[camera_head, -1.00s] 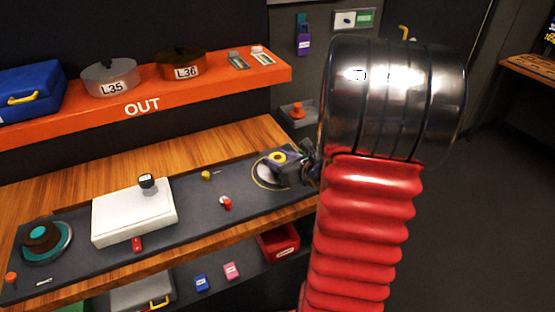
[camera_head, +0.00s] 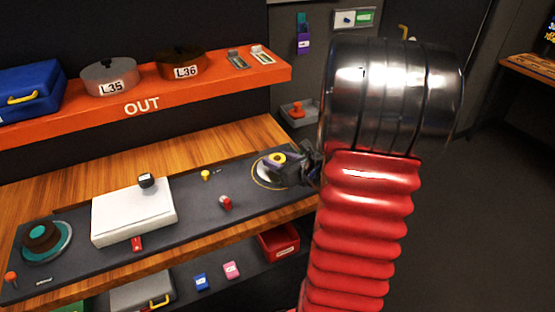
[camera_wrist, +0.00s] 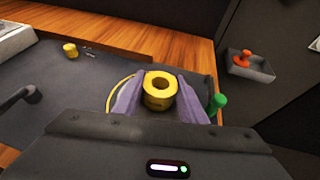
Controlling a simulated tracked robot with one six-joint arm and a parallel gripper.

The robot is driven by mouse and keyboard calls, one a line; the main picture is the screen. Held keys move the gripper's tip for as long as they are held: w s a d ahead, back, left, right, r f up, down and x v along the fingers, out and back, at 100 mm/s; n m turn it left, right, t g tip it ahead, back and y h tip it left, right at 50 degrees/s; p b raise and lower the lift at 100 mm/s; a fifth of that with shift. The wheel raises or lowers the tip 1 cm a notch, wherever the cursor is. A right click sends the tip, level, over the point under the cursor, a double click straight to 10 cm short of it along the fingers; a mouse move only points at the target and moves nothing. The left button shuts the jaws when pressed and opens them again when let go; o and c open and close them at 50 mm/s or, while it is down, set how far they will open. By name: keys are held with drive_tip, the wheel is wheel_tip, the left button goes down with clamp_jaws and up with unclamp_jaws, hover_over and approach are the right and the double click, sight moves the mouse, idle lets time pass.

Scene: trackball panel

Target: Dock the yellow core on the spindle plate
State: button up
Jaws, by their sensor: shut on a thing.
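The yellow core (camera_wrist: 158,102) is a short ring with a hole in its top. My gripper (camera_wrist: 160,90) is shut on it, with a purple finger on each side. In the head view the core (camera_head: 277,158) is over the right end of the grey bench mat. The spindle plate (camera_head: 262,169) is a pale disc inside a yellow circle, below and partly behind my gripper (camera_head: 282,163). In the wrist view only an arc of the yellow circle (camera_wrist: 118,93) shows left of the fingers. The spindle and the core's underside are hidden, so I cannot tell whether they touch.
A green knob (camera_wrist: 217,102) is close to the right finger. A white box (camera_head: 133,212) sits further left. A tray with an orange knob (camera_wrist: 246,65) is beyond the bench.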

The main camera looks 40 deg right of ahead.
drive_tip(key=shift+f, duration=0.2)
drive_tip(key=o, duration=0.8)
drive_tip(key=shift+c, duration=0.2)
drive_tip(key=shift+s, duration=0.1)
drive_tip(key=shift+v, duration=5.4)
drive_tip(key=shift+a, duration=0.1)
